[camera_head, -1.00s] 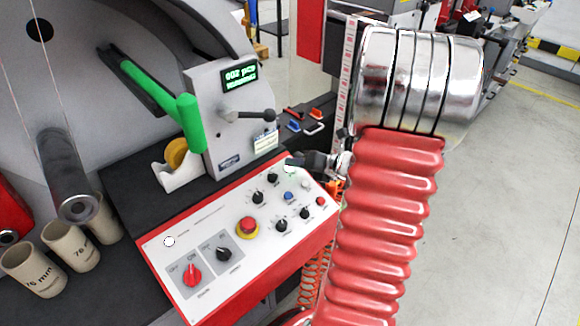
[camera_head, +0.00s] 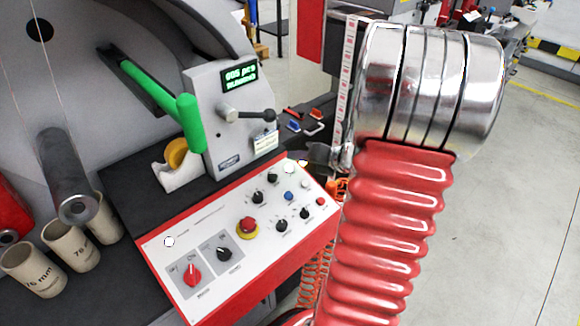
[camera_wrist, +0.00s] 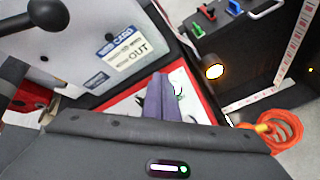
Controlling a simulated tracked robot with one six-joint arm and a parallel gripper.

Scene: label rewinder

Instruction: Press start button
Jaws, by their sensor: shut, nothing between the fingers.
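The control panel (camera_head: 190,280) is white with a red border and slopes at the front of the machine. A round white button with a green edge (camera_head: 289,167) sits at its upper right corner; it looks like the start button. My gripper (camera_head: 311,153) is shut and empty, just right of that button and apart from it in the head view. In the wrist view my shut fingers (camera_wrist: 161,76) point over the panel, and a green-edged round spot (camera_wrist: 179,91) shows right beside them. I cannot tell the height of the fingertips above the panel.
A red emergency knob (camera_head: 247,226), a red switch (camera_head: 192,274) and several black knobs stand on the panel. A grey display box (camera_head: 225,130) with a black lever (camera_head: 262,115) stands behind it. Cardboard cores (camera_head: 70,246) stand at left.

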